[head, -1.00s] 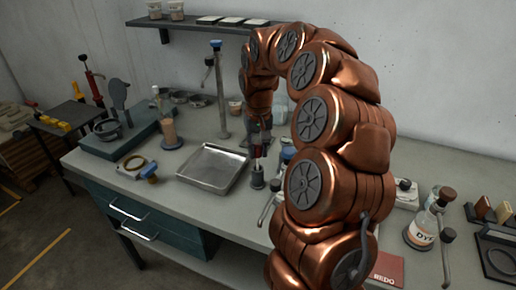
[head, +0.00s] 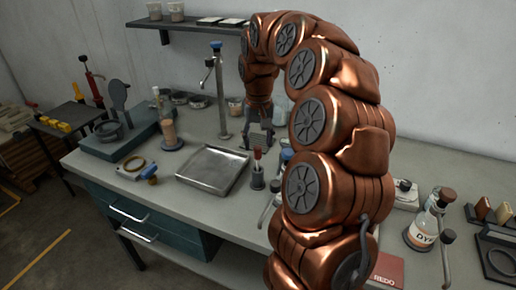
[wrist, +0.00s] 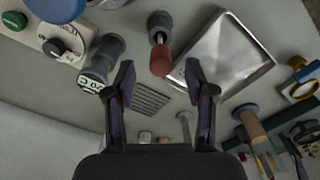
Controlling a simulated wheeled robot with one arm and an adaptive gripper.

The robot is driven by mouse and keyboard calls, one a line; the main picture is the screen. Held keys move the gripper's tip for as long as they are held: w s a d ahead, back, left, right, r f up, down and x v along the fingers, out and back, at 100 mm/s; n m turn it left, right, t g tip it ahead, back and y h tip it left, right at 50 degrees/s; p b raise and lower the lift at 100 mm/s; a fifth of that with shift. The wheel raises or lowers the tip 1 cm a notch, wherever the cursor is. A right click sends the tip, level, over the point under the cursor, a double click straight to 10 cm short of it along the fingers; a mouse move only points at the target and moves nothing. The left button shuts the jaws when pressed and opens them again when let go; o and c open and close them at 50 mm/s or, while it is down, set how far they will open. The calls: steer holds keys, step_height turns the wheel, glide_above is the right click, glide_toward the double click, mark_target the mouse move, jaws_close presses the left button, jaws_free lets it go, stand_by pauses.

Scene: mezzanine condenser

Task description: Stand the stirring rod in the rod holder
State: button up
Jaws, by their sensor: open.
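The stirring rod with its red handle (head: 257,154) stands upright in the dark round rod holder (head: 257,178) on the bench, just right of the metal tray. In the wrist view the red handle (wrist: 160,60) points toward the camera, with the holder (wrist: 159,22) beneath it. My gripper (head: 258,140) is behind and a little above the handle. In the wrist view my gripper (wrist: 160,72) has its fingers spread, with nothing between them; the handle shows beyond the fingertips. My arm hides part of the bench to the right.
The shallow metal tray (head: 213,170) lies left of the holder. A tall metal stand (head: 221,105) rises behind the tray. A dark cylinder with a display (wrist: 102,62) and a dial device (wrist: 52,40) sit near the holder. A shelf (head: 190,24) hangs on the wall.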

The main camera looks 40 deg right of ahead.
step_height(320, 180, up, 8)
steer(key=shift+r, duration=0.2)
stand_by(0.3)
steer(key=shift+a, duration=0.1)
steer(key=s+a+n, duration=0.2)
steer(key=s+a, duration=0.3)
steer(key=a, duration=0.4)
steer(key=s+a+f+n, duration=0.1)
steer(key=s+a+f, duration=0.3)
steer(key=s, duration=0.4)
steer(key=s+a+f+g, duration=0.1)
steer(key=s+a+f, duration=0.2)
steer(key=s+f, duration=0.2)
steer(key=s+a+f+n, duration=0.1)
steer(key=s+a+f, duration=0.3)
steer(key=s, duration=0.8)
steer(key=shift+a+f+n+g, duration=0.3)
steer(key=shift+a+f+g, duration=0.05)
steer(key=shift+g, duration=0.05)
steer(key=shift+s, duration=0.1)
steer(key=shift+c, duration=1.3)
steer(key=shift+d, duration=0.1)
